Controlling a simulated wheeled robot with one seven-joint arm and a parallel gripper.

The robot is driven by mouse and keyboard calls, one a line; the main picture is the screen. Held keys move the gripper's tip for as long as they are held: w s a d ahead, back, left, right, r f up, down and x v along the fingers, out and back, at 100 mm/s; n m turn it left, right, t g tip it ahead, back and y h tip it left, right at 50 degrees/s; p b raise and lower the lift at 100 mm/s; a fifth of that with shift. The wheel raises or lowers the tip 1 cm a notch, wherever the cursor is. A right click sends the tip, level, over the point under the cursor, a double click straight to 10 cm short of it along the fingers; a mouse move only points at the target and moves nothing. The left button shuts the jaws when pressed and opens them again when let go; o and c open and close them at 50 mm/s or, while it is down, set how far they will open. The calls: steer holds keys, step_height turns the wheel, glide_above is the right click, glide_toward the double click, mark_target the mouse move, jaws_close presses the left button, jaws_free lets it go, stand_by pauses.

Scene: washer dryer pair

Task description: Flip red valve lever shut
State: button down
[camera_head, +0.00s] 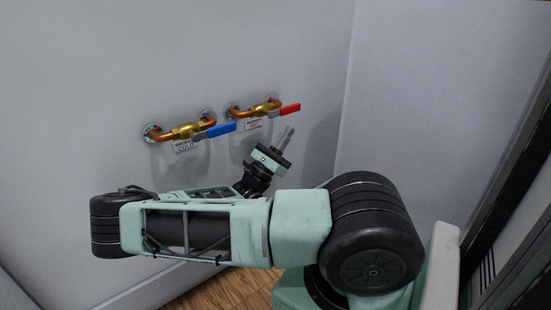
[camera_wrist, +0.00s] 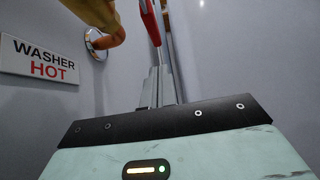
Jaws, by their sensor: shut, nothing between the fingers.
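The red valve lever (camera_head: 289,109) sits on the right brass valve (camera_head: 262,106) and points right, along the wall, in the head view. In the wrist view the red lever (camera_wrist: 150,20) runs up to the top edge, with part of the copper pipe (camera_wrist: 97,14) to its left. My gripper (camera_head: 286,134) is shut and empty, just below the red lever in the head view. In the wrist view its fingers (camera_wrist: 158,72) point up toward the lever. I cannot tell whether they touch it.
A second valve with a blue lever (camera_head: 221,129) is to the left on the same wall. A "WASHER HOT" label (camera_wrist: 40,58) is at left in the wrist view. A wall corner (camera_head: 345,100) lies right of the valves. Wooden floor (camera_head: 225,290) shows below.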

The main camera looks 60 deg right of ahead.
mark_target(285, 111)
steer(key=shift+a+r+b, duration=0.1)
steer(key=shift+r+b, duration=0.5)
steer(key=shift+r, duration=1.2)
